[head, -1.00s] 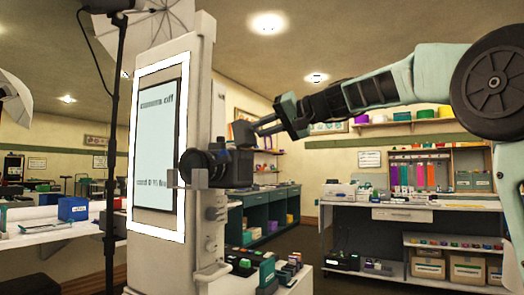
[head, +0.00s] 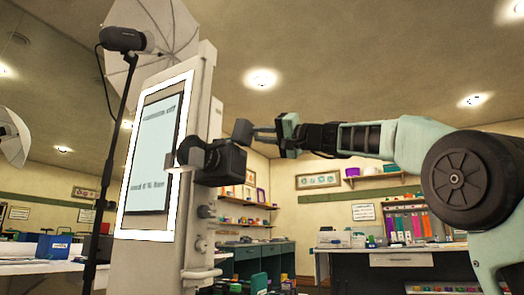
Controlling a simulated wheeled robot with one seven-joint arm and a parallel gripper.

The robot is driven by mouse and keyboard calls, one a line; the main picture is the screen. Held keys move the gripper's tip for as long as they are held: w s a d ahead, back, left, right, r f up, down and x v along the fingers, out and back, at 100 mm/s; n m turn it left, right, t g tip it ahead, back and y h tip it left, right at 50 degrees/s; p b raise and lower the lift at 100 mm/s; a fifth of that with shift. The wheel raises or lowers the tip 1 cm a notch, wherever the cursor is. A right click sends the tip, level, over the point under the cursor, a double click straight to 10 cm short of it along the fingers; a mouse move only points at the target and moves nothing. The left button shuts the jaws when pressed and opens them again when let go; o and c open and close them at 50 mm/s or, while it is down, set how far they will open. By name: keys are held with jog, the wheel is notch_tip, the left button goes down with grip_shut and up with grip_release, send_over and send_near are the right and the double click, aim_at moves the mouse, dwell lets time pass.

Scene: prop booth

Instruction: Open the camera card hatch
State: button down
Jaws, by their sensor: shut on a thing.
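The black camera (head: 220,162) sits on a bracket at the right side of the booth panel, its lens facing left. My gripper (head: 258,133) reaches in from the right, just above the camera's right rear. Its fingers are closed on a small dark grey piece (head: 243,132) at the camera's upper right edge. This piece looks like the card hatch, but it is too small to be sure. I cannot tell how far the hatch stands from the camera body.
The booth panel (head: 158,150) with its bright framed screen stands upright left of the camera. A lamp with an umbrella (head: 125,40) on a black stand is at the left. A workbench (head: 390,258) and wall shelves are behind. The space right of the camera, below my arm, is open.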

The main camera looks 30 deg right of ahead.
jog(key=shift+d+f+t+y+b, duration=0.1)
jog(key=shift+f+t+y+b, duration=0.35)
jog(key=shift+b, duration=1)
jog(key=c, duration=1.3)
grip_release()
jog(key=shift+c, duration=0.2)
jog(key=b+v, duration=0.2)
jog(key=v, duration=1.5)
jog(key=shift+s, duration=0.25)
jog(key=shift+s+f, duration=0.1)
